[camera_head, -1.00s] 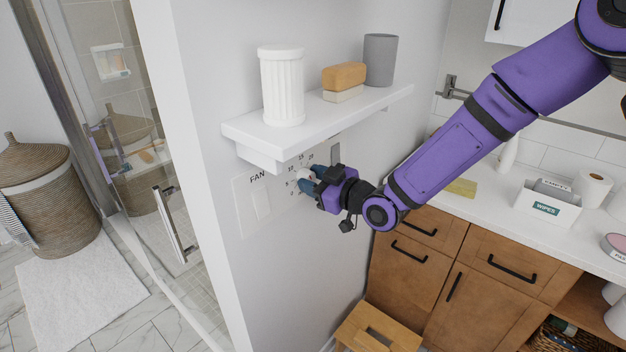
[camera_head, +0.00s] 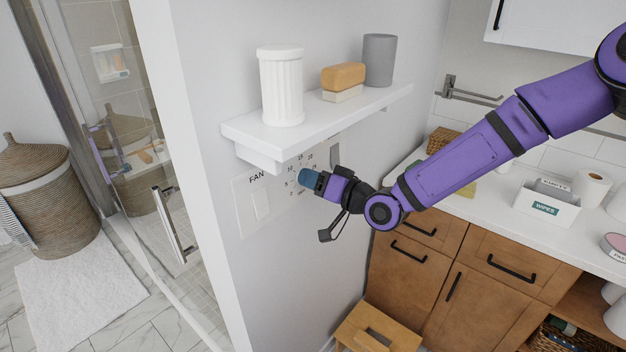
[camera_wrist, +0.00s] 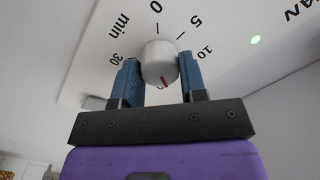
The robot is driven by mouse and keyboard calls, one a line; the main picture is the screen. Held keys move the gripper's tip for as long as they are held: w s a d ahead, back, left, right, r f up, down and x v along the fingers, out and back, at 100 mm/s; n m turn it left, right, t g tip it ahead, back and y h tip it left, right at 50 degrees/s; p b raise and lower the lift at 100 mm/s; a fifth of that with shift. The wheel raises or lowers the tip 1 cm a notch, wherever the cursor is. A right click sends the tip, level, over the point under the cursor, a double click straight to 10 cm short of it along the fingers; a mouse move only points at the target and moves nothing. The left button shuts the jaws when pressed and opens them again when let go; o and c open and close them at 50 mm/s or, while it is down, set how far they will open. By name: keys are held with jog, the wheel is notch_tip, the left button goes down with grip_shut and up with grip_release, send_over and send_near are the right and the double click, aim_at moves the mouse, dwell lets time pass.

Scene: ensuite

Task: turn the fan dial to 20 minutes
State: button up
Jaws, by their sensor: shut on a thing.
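The fan dial is a round white knob (camera_wrist: 159,58) on the wall plate, between the two blue fingers of my gripper (camera_wrist: 161,72) in the wrist view. My gripper is shut on the knob. A red mark on the knob points downward in the wrist view, away from the printed 0. Labels 0, 5, 10 and 30 show around it; the labels beyond the red mark are mostly hidden. In the head view my gripper (camera_head: 310,179) reaches the fan plate (camera_head: 243,214) and covers the knob.
A wooden stool (camera_head: 352,335) stands below; a counter (camera_head: 480,205) lies right.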

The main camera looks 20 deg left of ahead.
jog(key=shift+f+m, duration=0.15)
jog(key=shift+m, duration=1.45)
jog(key=o, duration=0.9)
jog(key=shift+d, duration=0.1)
jog(key=v, duration=1)
jog(key=shift+d, duration=0.3)
